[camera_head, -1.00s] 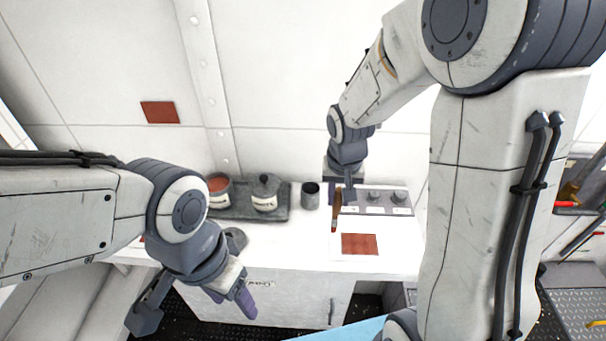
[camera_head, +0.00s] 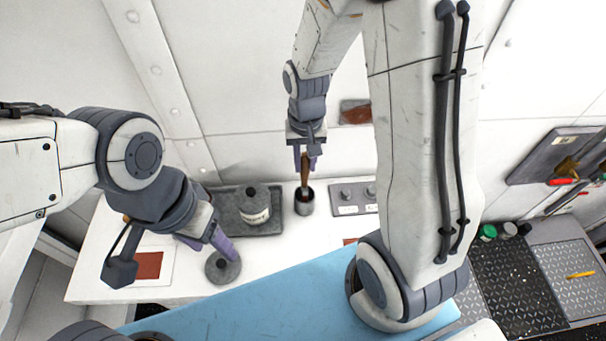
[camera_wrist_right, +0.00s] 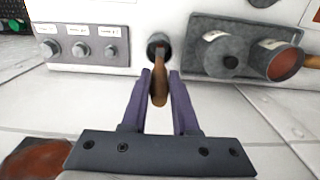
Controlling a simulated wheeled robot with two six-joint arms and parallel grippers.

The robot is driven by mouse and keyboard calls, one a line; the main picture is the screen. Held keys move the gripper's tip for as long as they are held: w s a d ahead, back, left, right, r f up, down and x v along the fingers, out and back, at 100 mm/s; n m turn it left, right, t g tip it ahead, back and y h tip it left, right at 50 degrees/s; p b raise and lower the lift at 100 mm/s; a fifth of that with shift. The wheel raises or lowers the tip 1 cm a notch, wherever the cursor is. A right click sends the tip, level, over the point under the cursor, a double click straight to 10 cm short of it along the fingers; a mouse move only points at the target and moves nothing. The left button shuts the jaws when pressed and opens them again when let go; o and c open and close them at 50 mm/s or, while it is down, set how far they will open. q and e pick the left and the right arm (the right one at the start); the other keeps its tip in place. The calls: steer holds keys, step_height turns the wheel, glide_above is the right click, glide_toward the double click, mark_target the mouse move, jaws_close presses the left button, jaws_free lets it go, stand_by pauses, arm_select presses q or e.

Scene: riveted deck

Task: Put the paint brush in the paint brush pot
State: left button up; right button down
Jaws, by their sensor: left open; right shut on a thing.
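The paint brush (camera_head: 306,178) is held upright by its wooden handle in my right gripper (camera_head: 304,160). How deep the tip sits inside is hidden. My left gripper (camera_head: 208,238) is open and empty, over the counter's front left.
A grey tray (camera_head: 275,222) left of the pot holds a lidded jar (camera_head: 254,205) and an open can (camera_wrist_right: 280,62). A knob panel (camera_head: 352,197) is to its right. A round grey lid (camera_head: 222,267) lies near my left gripper.

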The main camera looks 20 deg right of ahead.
mark_target(305, 181)
step_height(305, 181, down, 4)
steer(key=shift+f+p, duration=0.1)
steer(key=shift+p, duration=0.3)
steer(key=shift+f, duration=0.25)
steer(key=shift+f, duration=0.15)
steer(key=c, duration=0.7)
jaws_free()
